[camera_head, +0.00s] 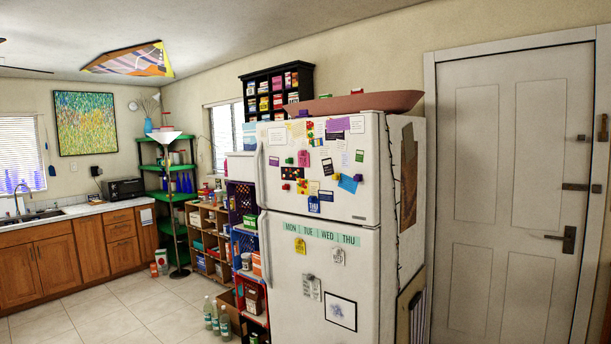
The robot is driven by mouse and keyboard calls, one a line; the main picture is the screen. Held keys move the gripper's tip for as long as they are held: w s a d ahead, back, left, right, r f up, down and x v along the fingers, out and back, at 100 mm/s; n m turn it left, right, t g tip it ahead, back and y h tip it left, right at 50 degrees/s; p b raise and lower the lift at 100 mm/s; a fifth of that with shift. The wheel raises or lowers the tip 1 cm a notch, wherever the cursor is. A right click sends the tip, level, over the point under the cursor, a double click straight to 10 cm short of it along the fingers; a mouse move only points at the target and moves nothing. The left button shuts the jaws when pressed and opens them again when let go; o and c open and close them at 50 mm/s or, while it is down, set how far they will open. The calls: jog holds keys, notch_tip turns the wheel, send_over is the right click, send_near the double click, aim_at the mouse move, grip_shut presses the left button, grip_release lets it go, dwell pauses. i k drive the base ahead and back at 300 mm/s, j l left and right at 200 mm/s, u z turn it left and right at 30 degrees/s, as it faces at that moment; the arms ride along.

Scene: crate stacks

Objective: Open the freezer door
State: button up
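A white fridge (365,255) stands right of the middle, its front facing left of me. Its upper, smaller door is the freezer door (345,205), covered with notes and magnets; it is shut. The freezer door handle (259,175) is a long vertical bar on the door's left edge. The lower fridge door (290,270) is also shut, with its own handle (265,245) on the left edge. My gripper is not in view.
Crates and shelves (248,260) stand close on the fridge's left. Bottles (216,318) stand on the floor there. The tiled floor (125,315) to the left is clear. A closed door (510,180) is on the right. A long brown bowl (355,103) lies on top of the fridge.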

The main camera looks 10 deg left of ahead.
aim_at(346, 144)
jog(key=i+j+u, duration=0.3)
jog(key=i, duration=0.15)
jog(key=i+u, duration=0.3)
jog(key=i, duration=0.15)
jog(key=i+j+u, duration=0.1)
jog(key=i, duration=1.2)
jog(key=i+j, duration=0.2)
jog(key=i, duration=1.1)
jog(key=i+j+z, duration=0.1)
jog(key=i+z, duration=0.35)
jog(key=i, duration=1.05)
